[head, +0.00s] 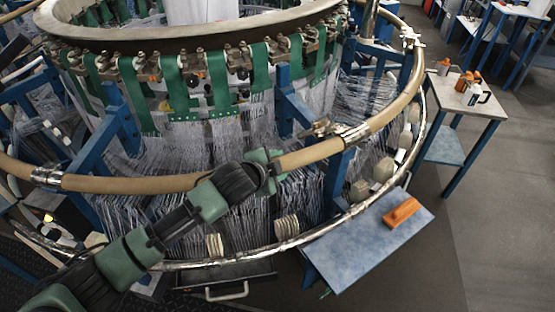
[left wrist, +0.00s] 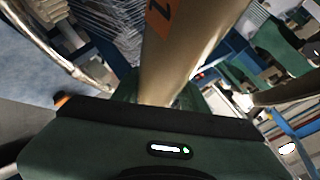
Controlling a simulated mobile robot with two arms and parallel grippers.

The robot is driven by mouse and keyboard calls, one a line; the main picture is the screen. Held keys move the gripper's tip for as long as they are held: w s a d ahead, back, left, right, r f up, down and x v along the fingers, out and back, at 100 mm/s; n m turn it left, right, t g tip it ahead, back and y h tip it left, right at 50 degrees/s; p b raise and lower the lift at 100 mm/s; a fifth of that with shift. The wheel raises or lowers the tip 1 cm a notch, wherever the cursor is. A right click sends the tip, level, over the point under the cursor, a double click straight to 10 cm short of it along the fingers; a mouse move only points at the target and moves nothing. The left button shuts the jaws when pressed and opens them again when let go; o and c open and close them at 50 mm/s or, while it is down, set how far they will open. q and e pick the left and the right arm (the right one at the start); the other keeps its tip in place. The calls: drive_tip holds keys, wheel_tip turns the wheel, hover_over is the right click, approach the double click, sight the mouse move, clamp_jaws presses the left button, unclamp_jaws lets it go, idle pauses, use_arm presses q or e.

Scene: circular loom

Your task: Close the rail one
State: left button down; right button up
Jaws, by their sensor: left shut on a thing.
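The rail (head: 310,153) is a tan curved tube running around the front of the loom. My left gripper (head: 266,168) reaches up from the lower left and is shut on this rail near its front middle. In the left wrist view the rail (left wrist: 180,55) rises from between the fingers, with an orange label (left wrist: 160,18) bearing a dark mark. The fingertips are mostly hidden there. Silver clamps sit on the rail at left (head: 47,178) and at right (head: 356,134). A brass fitting (head: 318,128) sits by the right clamp. My right gripper is not in view.
A blue-topped table (head: 350,255) with an orange tool (head: 400,212) stands at front right. A silver lower ring (head: 290,245) and blue posts (head: 338,180) are close by. Floor at right is clear.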

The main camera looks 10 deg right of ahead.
use_arm(q)
drive_tip(key=shift+s+a+f, duration=0.15)
drive_tip(key=shift+s+f, duration=0.1)
drive_tip(key=shift+f, duration=0.5)
drive_tip(key=c, duration=1)
unclamp_jaws()
drive_tip(key=shift+o, duration=1.2)
drive_tip(key=shift+w+f, duration=0.1)
drive_tip(key=shift+w, duration=0.15)
drive_tip(key=shift+r, duration=0.25)
drive_tip(key=shift+s+r, duration=0.15)
drive_tip(key=shift+s, duration=0.05)
drive_tip(key=v, duration=0.7)
